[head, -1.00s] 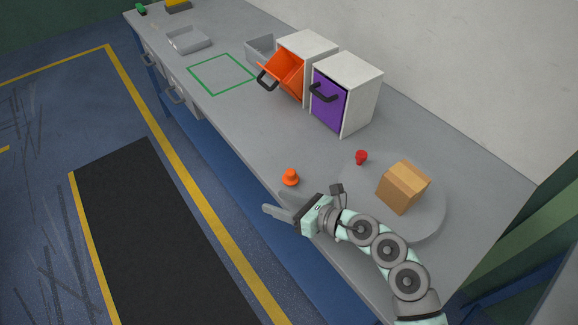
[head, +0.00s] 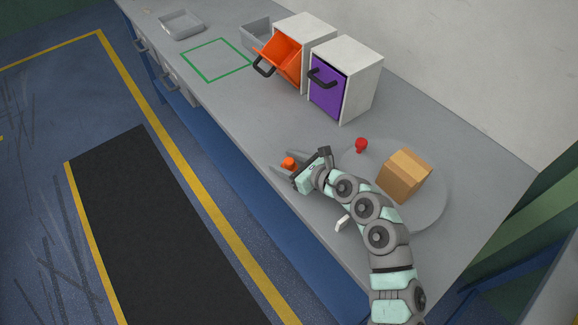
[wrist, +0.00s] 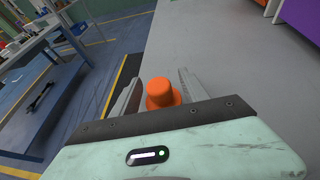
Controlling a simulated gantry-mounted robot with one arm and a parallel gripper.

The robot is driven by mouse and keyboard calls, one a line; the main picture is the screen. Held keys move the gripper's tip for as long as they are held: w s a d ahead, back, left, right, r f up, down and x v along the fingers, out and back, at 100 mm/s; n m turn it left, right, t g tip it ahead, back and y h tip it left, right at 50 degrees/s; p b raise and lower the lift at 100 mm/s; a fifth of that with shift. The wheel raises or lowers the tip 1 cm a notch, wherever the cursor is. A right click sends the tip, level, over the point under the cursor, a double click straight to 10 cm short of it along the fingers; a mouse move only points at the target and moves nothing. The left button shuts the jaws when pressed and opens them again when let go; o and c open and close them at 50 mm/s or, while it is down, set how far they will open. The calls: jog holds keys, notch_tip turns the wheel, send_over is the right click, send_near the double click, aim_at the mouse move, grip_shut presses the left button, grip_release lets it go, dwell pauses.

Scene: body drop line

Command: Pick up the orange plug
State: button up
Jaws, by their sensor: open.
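The orange plug (head: 288,162) stands upright on the grey bench near its front edge. It also shows in the wrist view (wrist: 161,93) as a round knob on a wider flange. My gripper (head: 281,162) is open, with its fingers reaching along either side of the plug. In the wrist view the open gripper (wrist: 155,86) has one finger to the left and one to the right of the plug, with a gap visible on the right. The plug's base is partly hidden by the gripper body. I cannot tell whether a finger touches it.
A green outlined square (head: 216,60) and grey tray (head: 181,25) lie at far left.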

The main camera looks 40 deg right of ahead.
jog(key=shift+w+f, duration=0.2)
jog(key=shift+w, duration=0.5)
jog(key=shift+c, duration=0.3)
jog(key=shift+f, duration=0.1)
grip_shut()
